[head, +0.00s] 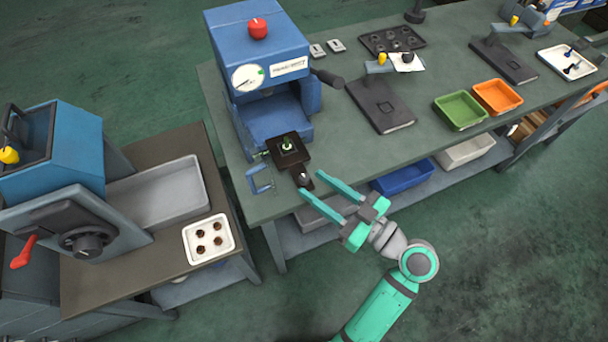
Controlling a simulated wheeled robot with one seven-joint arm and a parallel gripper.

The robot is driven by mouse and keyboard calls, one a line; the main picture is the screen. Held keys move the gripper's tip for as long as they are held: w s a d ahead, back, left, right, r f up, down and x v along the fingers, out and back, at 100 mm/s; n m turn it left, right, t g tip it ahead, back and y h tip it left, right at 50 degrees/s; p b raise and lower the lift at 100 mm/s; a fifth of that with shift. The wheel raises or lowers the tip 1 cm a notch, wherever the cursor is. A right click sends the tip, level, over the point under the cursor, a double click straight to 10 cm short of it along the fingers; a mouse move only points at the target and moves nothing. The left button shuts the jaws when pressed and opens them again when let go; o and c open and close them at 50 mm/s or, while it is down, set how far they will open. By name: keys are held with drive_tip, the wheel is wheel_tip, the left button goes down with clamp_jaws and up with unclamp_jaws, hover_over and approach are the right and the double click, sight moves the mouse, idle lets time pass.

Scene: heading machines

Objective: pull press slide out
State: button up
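The blue press (262,55) stands on the near left end of the long green-grey table, with a red knob on top and a round dial on its front. The press slide (289,158) is a dark square plate in front of the press, with a small green and white part standing on it. Its dark handle (302,176) points towards me. My gripper (322,184) is open, with its two green fingers spread around or just beside the handle's end. I cannot tell whether either finger touches it.
A blue clamp-like bracket (260,178) sits left of the slide at the table edge. Green (460,110) and orange (497,96) trays lie to the right. A lower bench at left holds a white tray (188,246) of several brown parts. Bins stand on the shelf below.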

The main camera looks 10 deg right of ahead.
drive_tip(key=shift+v, duration=1.35)
